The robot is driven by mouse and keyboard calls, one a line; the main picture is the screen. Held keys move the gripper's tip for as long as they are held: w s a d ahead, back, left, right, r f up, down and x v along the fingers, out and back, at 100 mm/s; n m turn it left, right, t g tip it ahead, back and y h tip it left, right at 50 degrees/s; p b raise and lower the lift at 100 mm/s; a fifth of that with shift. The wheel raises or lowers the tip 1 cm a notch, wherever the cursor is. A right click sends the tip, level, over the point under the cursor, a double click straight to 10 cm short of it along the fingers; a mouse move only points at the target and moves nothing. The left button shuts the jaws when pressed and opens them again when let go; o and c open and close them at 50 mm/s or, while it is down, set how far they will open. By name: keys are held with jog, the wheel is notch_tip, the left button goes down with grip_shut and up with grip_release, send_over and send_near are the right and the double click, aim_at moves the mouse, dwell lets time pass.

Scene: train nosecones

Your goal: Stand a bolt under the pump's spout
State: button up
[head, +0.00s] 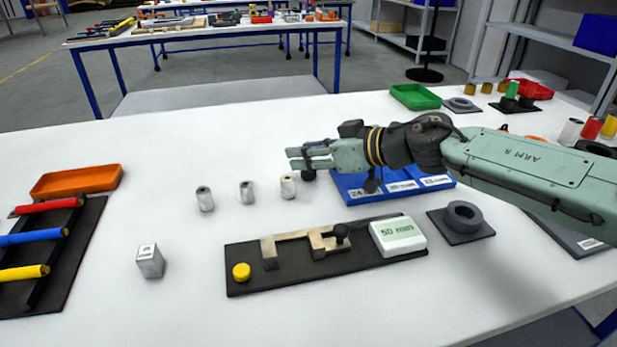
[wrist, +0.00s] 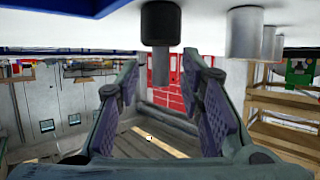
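A bolt with a dark round head and grey shank (wrist: 160,62) stands head down on the white table, shank up. In the head view its dark head (head: 308,174) shows just below my fingers. My gripper (head: 296,158) reaches left, low over the table, with fingers apart. In the wrist view, which is upside down, the gripper (wrist: 160,110) is open and the shank shows in the gap between the fingers. Whether they touch it cannot be told. I cannot make out a pump or spout with certainty in either view.
Several grey cylinders, including this one (head: 246,193), stand left of my gripper. A blue labelled tray (head: 350,192) lies under my wrist.

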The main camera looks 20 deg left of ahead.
jog(key=shift+c, duration=0.5)
grip_shut()
